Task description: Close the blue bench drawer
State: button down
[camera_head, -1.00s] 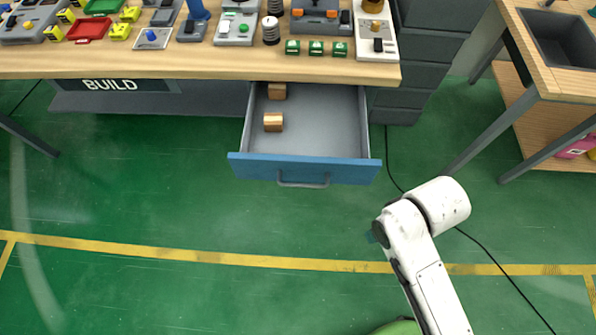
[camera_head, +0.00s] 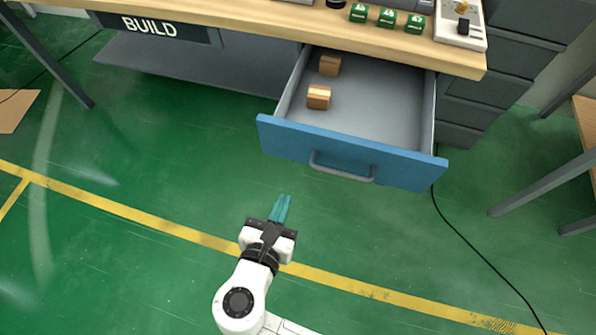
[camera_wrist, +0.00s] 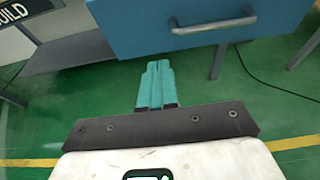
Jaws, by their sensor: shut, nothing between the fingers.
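The blue bench drawer (camera_head: 400,167) stands pulled out from under the wooden bench, with its grey handle (camera_head: 342,167) on the front. Two small wood-coloured blocks lie inside, one nearer the front (camera_head: 319,97) and one further back (camera_head: 330,65). My gripper (camera_head: 282,207) is shut and empty, with its teal fingers together. It is in front of the drawer, apart from it, toward the left end of the front. In the wrist view my fingertips (camera_wrist: 158,66) point toward the drawer's blue front (camera_wrist: 150,30), and the handle (camera_wrist: 215,24) shows to the right.
The bench top (camera_head: 300,27) holds several green number blocks (camera_head: 387,17) and devices. A "BUILD" sign (camera_head: 150,27) hangs on its front edge. A black cable (camera_head: 470,245) runs across the floor at right. The green floor before the drawer is clear.

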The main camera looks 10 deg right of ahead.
jog(key=b, duration=0.1)
send_near(305, 149)
jog(key=x, duration=0.2)
jog(key=f+x, duration=0.1)
jog(key=x, duration=0.2)
jog(key=shift+s, duration=0.1)
jog(key=shift+w+d, duration=0.35)
jog(key=shift+w, duration=0.4)
jog(key=shift+w+d, duration=0.35)
jog(key=shift+w, duration=0.2)
jog(key=w+d+b, duration=0.2)
jog(key=w+d, duration=0.2)
jog(key=w, duration=0.3)
jog(key=w+d+b, duration=0.2)
jog(key=w+d, duration=0.3)
jog(key=w, duration=0.3)
jog(key=w+d+b, duration=0.2)
jog(key=w+d, duration=0.2)
jog(key=w, duration=0.4)
jog(key=shift+d, duration=0.2)
jog(key=shift+w+d, duration=0.3)
jog(key=shift+w, duration=0.25)
jog(key=shift+w+r, duration=0.15)
jog(key=shift+r, duration=0.15)
